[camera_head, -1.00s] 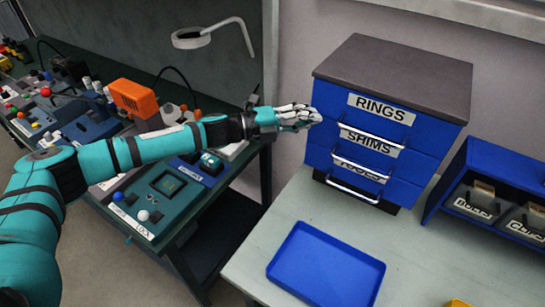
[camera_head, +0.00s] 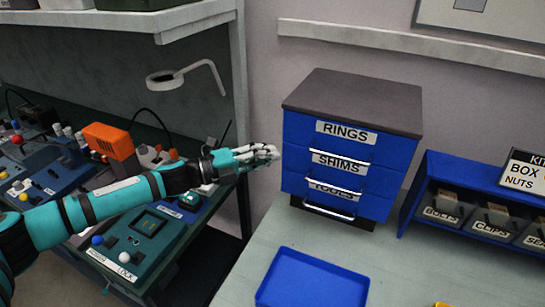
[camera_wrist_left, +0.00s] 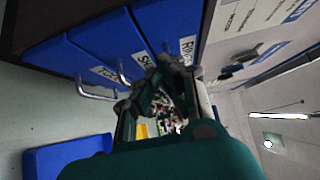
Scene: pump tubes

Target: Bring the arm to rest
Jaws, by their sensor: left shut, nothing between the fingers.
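My left arm (camera_head: 110,199) is teal and reaches in from the left. My left gripper (camera_head: 274,154) is shut and empty, just left of the blue drawer cabinet (camera_head: 292,132). It is at about the height of the drawers labelled RINGS and SHIMS; I cannot tell whether it touches the cabinet. In the left wrist view the shut gripper (camera_wrist_left: 168,82) shows with the cabinet's drawer fronts (camera_wrist_left: 110,45) beside it. All three drawers look closed. My right gripper is not in view.
A blue tray (camera_head: 312,283) lies on the grey table (camera_head: 236,276) in front of the cabinet. A blue bin rack (camera_head: 425,190) with labelled bins stands at the right. A bench with an orange device (camera_head: 107,140) and a lamp (camera_head: 165,80) is at the left.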

